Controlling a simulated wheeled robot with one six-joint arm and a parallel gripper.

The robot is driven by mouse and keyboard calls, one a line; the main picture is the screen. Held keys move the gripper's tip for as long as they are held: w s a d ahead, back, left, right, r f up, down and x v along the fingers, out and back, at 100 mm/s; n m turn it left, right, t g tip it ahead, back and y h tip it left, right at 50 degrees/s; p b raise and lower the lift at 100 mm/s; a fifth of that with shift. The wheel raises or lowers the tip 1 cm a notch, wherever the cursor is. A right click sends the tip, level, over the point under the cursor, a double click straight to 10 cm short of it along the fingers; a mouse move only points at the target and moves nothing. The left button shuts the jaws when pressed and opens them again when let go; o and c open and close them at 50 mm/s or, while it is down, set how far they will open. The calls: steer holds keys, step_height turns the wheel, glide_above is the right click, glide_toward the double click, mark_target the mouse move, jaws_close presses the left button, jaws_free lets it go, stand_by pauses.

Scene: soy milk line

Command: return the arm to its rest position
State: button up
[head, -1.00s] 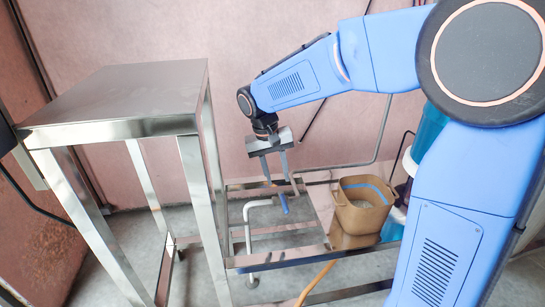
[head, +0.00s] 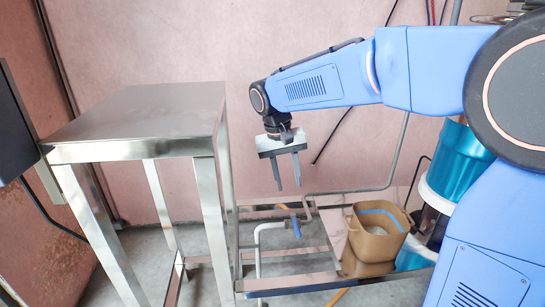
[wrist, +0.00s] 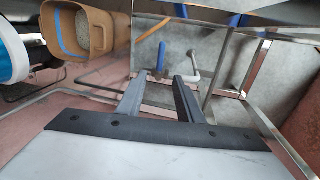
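My gripper (head: 288,187) hangs from my blue arm in the head view, pointing down, to the right of the steel table. Its two fingers are apart with nothing between them. In the wrist view the gripper (wrist: 158,90) also shows its fingers spread and empty. A pipe with a blue valve handle (head: 296,229) is below the fingertips in the head view, apart from them. The handle also shows beyond the fingers in the wrist view (wrist: 161,56).
A steel table (head: 140,112) with a bare top stands at left. A brown bucket (head: 377,233) with pale contents stands on a low steel frame (head: 290,283) at right. A teal container (head: 455,158) stands behind my arm. A pink wall closes the back.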

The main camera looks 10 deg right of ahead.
steer(key=s+d+r+t+y, duration=0.2)
steer(key=s+d, duration=1)
steer(key=s, duration=0.2)
steer(key=s+d+f+t, duration=0.1)
steer(key=s+d+f, duration=0.1)
steer(key=s, duration=0.4)
steer(key=s+d+f+t, duration=0.1)
steer(key=s+d+f, duration=0.2)
steer(key=s, duration=0.3)
steer(key=shift+s+f+t, duration=0.3)
steer(key=shift+f+t, duration=0.05)
steer(key=shift+t, duration=0.05)
steer(key=shift+a, duration=0.15)
